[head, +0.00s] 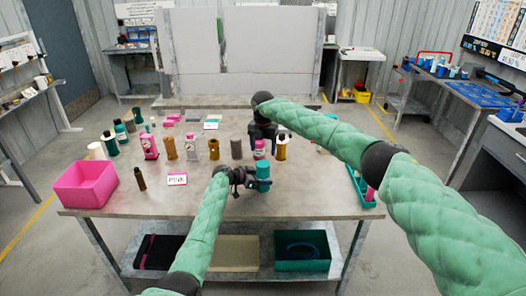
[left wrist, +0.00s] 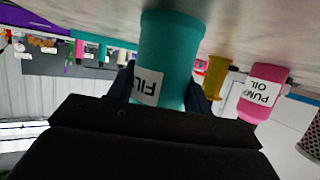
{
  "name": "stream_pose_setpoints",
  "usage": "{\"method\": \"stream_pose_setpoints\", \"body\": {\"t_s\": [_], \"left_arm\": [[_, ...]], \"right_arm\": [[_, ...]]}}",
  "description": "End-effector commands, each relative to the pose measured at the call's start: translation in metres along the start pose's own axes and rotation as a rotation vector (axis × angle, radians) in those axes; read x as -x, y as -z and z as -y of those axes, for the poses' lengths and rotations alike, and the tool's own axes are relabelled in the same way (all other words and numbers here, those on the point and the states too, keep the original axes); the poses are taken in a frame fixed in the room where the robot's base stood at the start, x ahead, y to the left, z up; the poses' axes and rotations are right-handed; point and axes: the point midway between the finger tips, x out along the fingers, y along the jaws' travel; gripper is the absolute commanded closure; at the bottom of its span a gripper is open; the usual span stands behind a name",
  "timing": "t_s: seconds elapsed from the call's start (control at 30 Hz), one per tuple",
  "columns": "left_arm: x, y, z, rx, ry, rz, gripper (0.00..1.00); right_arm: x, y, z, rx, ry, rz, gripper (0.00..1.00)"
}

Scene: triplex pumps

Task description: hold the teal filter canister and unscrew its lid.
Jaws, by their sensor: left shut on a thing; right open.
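The teal filter canister (head: 263,183) is near the front middle of the table, held by my left gripper (head: 255,178). In the left wrist view the canister (left wrist: 172,40) appears upside down between the two dark fingers, with a white label reading "FIL". I cannot tell whether it touches the table. Its upper end (head: 263,167) faces up in the head view; the lid's seam is too small to make out. My right gripper (head: 262,141) is open and points down, behind and above the canister, apart from it.
Several bottles and parts line the table's left half.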

Motion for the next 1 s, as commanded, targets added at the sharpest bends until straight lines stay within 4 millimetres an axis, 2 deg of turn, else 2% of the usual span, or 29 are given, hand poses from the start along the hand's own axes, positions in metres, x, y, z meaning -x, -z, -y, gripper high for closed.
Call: {"method": "stream_pose_setpoints", "body": {"t_s": [0.6,0.93,1.0], "left_arm": [[0.000,0.000,0.000,0.000,0.000,0.000,1.00],[0.000,0.000,0.000,0.000,0.000,0.000,1.00],[0.000,0.000,0.000,0.000,0.000,0.000,1.00]], "right_arm": [[-0.071,0.000,0.000,0.001,0.000,0.000,0.30],[-0.077,0.000,0.000,0.001,0.000,0.000,0.30],[-0.077,0.000,0.000,0.001,0.000,0.000,0.42]]}}
